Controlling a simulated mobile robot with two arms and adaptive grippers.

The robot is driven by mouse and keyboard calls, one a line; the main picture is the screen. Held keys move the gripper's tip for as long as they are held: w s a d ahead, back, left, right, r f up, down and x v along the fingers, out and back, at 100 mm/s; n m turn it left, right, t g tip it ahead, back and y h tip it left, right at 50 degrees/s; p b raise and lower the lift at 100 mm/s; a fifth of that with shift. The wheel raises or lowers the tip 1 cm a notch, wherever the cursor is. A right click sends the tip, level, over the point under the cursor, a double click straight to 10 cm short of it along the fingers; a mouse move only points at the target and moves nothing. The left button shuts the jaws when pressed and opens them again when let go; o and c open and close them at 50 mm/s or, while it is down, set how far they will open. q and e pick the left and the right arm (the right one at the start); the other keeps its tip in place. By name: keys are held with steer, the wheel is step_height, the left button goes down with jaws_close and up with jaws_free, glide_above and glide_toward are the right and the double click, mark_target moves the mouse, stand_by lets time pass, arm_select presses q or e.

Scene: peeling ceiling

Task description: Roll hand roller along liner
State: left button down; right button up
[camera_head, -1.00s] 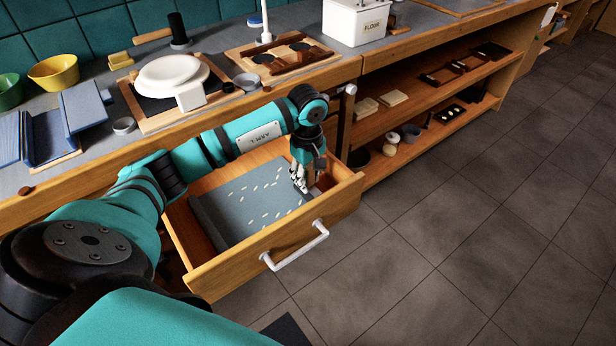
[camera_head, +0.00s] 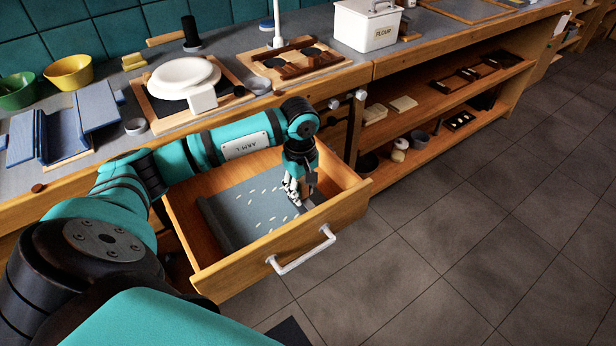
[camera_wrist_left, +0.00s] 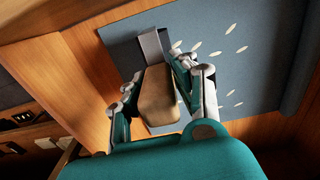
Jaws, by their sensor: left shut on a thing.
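The hand roller shows in the left wrist view as a tan wooden handle (camera_wrist_left: 157,95) with a grey metal part (camera_wrist_left: 151,44) beyond it. My left gripper (camera_head: 294,196) is shut on the handle, with its fingers on both sides. It is inside the open drawer, near its right front corner. The blue-grey liner (camera_head: 240,208) lies on the drawer floor, with several small pale oval marks on it. The roller is at the liner's right part. I cannot tell whether it touches the liner. My right gripper is not in view.
The wooden drawer (camera_head: 215,274) is pulled out, with a white handle (camera_head: 301,251) in front. The counter above holds a white scale (camera_head: 184,75), bowls and a flour tin (camera_head: 366,26). Open shelves stand to the right; the floor is clear.

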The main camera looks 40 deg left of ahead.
arm_select(q)
steer(key=shift+f, duration=0.1)
steer(key=shift+s+a, duration=0.25)
steer(key=shift+s, duration=0.45)
steer(key=shift+s+a, duration=0.2)
steer(key=shift+s, duration=0.55)
steer(key=shift+s+a, duration=0.25)
steer(key=shift+s, duration=0.45)
steer(key=shift+b, duration=0.3)
steer(key=s, duration=0.1)
steer(key=s+a, duration=0.1)
steer(key=s, duration=0.1)
steer(key=shift+b, duration=0.3)
steer(key=shift+s+a, duration=0.15)
steer(key=shift+s, duration=0.3)
